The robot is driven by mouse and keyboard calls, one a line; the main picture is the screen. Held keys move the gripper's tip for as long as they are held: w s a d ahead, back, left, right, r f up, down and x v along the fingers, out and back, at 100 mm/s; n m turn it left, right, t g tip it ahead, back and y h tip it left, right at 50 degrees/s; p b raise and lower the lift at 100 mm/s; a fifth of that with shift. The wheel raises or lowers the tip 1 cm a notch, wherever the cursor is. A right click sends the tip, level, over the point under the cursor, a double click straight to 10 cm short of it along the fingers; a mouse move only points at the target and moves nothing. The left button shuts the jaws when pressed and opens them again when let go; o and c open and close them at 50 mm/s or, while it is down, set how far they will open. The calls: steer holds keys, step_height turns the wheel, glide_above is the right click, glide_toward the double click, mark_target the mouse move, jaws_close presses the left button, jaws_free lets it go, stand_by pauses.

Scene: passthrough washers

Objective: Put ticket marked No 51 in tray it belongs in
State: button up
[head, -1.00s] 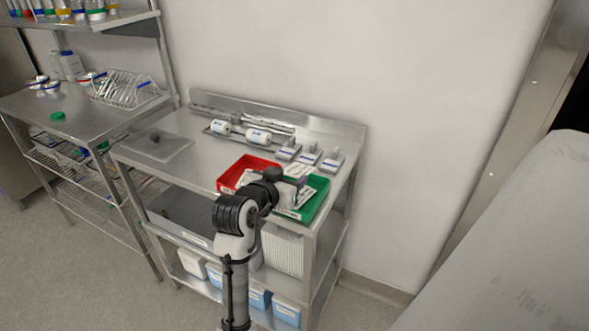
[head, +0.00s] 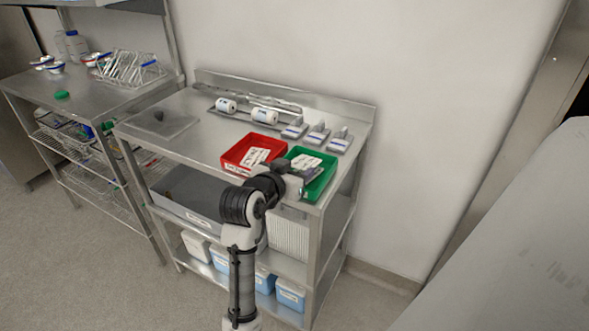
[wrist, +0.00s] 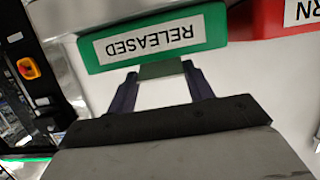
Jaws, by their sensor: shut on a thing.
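My gripper (head: 297,178) is at the front edge of the green tray (head: 324,181). In the wrist view my gripper (wrist: 160,75) is shut on a dull grey-green piece (wrist: 162,70) spanning its fingertips, close to the green tray's front (wrist: 90,57). I cannot tell whether this piece is the No 51 ticket. The green tray's label (wrist: 150,40) reads RELEASED, upside down in the picture.
White rolls (head: 265,116) lie on a rack at the back. A flat translucent sheet (head: 175,126) lies on the left of the steel table (head: 205,145). Bare tabletop lies between.

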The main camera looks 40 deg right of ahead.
steer(key=o, duration=1)
steer(key=shift+a, duration=0.1)
steer(key=b+v, duration=0.2)
steer(key=v, duration=1.1)
steer(key=shift+s+a+r, duration=0.1)
steer(key=shift+a, duration=0.2)
